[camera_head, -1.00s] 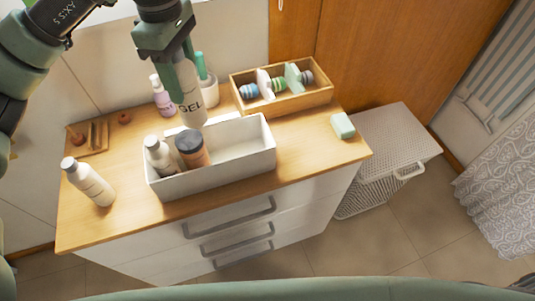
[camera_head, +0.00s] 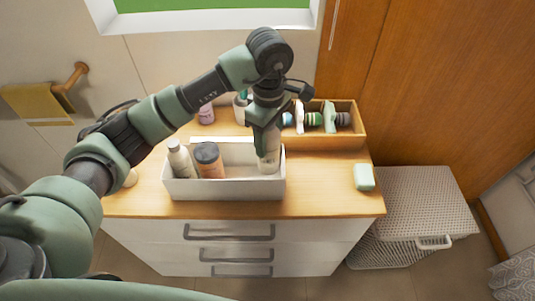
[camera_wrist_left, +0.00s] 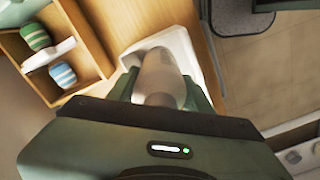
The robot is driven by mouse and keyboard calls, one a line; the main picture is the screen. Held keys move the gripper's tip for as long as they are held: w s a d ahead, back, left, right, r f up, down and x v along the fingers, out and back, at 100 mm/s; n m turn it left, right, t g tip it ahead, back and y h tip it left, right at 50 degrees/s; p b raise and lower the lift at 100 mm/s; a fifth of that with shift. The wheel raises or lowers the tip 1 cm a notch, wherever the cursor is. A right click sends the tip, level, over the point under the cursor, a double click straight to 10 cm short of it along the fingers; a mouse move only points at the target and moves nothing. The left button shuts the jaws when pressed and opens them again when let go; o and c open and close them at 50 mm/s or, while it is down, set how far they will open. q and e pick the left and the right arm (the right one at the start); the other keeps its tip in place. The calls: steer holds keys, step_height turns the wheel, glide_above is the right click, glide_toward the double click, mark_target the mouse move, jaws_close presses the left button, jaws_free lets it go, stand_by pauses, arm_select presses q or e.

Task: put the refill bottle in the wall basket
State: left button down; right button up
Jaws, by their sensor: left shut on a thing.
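My left gripper (camera_head: 266,140) is shut on a pale, translucent bottle (camera_head: 269,160), apparently the refill bottle. The bottle is upright, its lower part inside the right end of a white open bin (camera_head: 225,190) on the counter; I cannot tell if it touches the floor. In the left wrist view the bottle (camera_wrist_left: 160,75) sits between the fingers, with the bin's white rim (camera_wrist_left: 183,42) beyond. A white bottle (camera_head: 179,158) and a dark-capped orange bottle (camera_head: 208,161) stand in the bin's left part. No wall-mounted basket shows; my right gripper is out of view.
A wooden tray (camera_head: 352,133) with rolled items stands behind right. A lilac bottle (camera_head: 206,114) stands behind the bin. A wicker hamper (camera_head: 415,205) stands on the floor to the right.

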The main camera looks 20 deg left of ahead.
mark_target(268, 158)
arm_select(q)
step_height(268, 158, down, 3)
steer(key=shift+r, duration=0.1)
step_height(268, 158, down, 4)
steer(key=shift+f+p, duration=0.1)
steer(key=shift+p, duration=0.8)
steer(key=shift+f, duration=0.2)
steer(key=c, duration=0.6)
jaws_free()
steer(key=shift+s, duration=0.1)
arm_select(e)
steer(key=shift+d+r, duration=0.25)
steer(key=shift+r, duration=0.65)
arm_select(q)
steer(key=shift+r, duration=0.1)
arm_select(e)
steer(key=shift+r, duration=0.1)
arm_select(q)
step_height(268, 158, up, 11)
steer(key=b, duration=0.4)
steer(key=shift+r, duration=0.55)
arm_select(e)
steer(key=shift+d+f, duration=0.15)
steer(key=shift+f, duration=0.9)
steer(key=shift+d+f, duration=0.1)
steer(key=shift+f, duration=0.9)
